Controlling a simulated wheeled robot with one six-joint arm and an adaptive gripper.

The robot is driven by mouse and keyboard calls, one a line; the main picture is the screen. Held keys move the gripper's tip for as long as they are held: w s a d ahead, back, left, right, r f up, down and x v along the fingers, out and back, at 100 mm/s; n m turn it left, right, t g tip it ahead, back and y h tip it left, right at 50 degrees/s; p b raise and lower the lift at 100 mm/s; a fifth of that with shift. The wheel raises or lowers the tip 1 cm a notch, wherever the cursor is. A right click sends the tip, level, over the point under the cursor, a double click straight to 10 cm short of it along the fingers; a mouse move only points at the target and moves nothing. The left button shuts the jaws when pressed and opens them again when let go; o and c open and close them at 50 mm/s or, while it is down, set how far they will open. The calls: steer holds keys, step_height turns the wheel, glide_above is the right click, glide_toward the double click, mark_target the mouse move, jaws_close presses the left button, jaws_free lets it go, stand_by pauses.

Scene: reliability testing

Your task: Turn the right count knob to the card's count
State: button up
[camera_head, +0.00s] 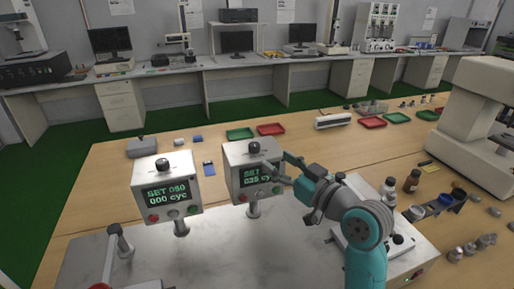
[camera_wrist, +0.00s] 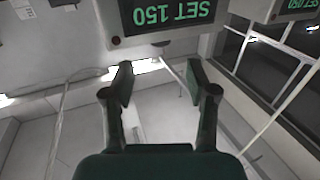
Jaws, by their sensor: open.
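The right counter (camera_head: 250,178) is a grey box on a post with a black knob (camera_head: 254,148) on top. Its green display is partly covered by my gripper in the head view. In the wrist view the right counter (camera_wrist: 115,40) appears upside down and reads SET 150; its knob (camera_wrist: 160,43) shows small at its edge. My gripper (camera_head: 280,165) is open and empty. In the wrist view my gripper (camera_wrist: 157,68) has its fingertips apart, with the knob between and beyond them, not visibly touched. I cannot identify the count card for sure.
The left counter (camera_head: 167,190) reads SET 050, 000 cyc, and has its own knob (camera_head: 162,164). Bottles (camera_head: 411,181) and small metal parts stand on the right. Red trays (camera_head: 271,129) and green trays (camera_head: 240,133) lie behind. A large white machine (camera_head: 480,120) stands far right.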

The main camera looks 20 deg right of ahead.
mark_target(258, 149)
steer(key=x, duration=0.8)
steer(key=shift+w+a, duration=0.2)
steer(key=shift+w, duration=0.15)
jaws_close()
